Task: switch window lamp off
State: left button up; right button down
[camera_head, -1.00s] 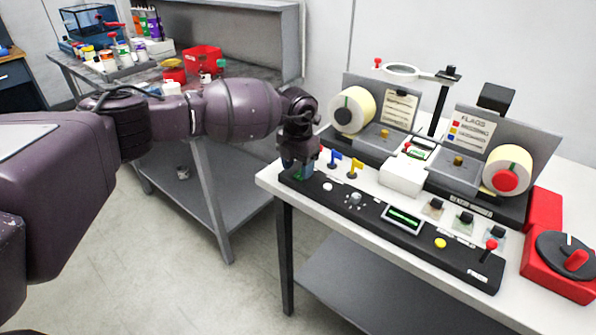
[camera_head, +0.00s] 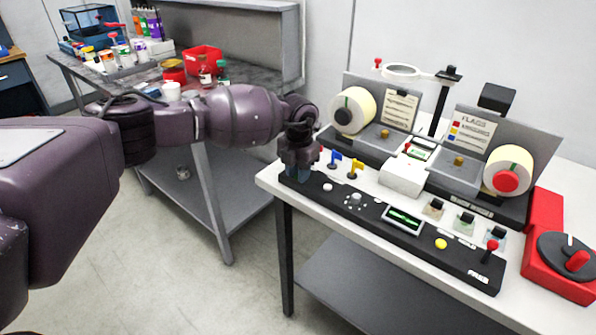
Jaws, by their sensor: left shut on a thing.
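My left gripper (camera_head: 298,173) points down at the left end of the long black control panel (camera_head: 338,211). It is shut on a small control there, which the fingers and wrist hide. I cannot tell the position of that control. Right of it on the panel are a white button (camera_head: 327,187), a grey knob (camera_head: 354,201), a lit green display (camera_head: 403,218), a yellow button (camera_head: 441,243) and a red-tipped lever (camera_head: 490,249). A white block (camera_head: 402,178), perhaps the window housing, sits behind the panel. I cannot tell whether a lamp in it is lit. My right gripper is out of view.
Blue and yellow flags (camera_head: 352,170) stand close to the right of my left gripper. Two label rolls (camera_head: 351,109) and a ring magnifier (camera_head: 402,71) stand behind. A red box with a dial (camera_head: 561,262) is at right. A workbench with a red bin (camera_head: 205,57) stands behind my arm.

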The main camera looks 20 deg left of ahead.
pick_arm(q)
jog(key=shift+w+f+g+y+b, duration=0.1)
jog(key=shift+w+g+y+b, duration=0.2)
jog(key=shift+g+b, duration=0.5)
jog(key=shift+d+g, duration=0.1)
jog(key=shift+g, duration=0.3)
jog(key=shift+r, duration=0.3)
jog(key=o, duration=0.8)
jog(key=shift+o, duration=0.6)
jog(key=v, duration=1)
jog(key=shift+d+r+b, duration=0.2)
jog(key=shift+r+b, duration=0.15)
jog(key=shift+w, duration=0.15)
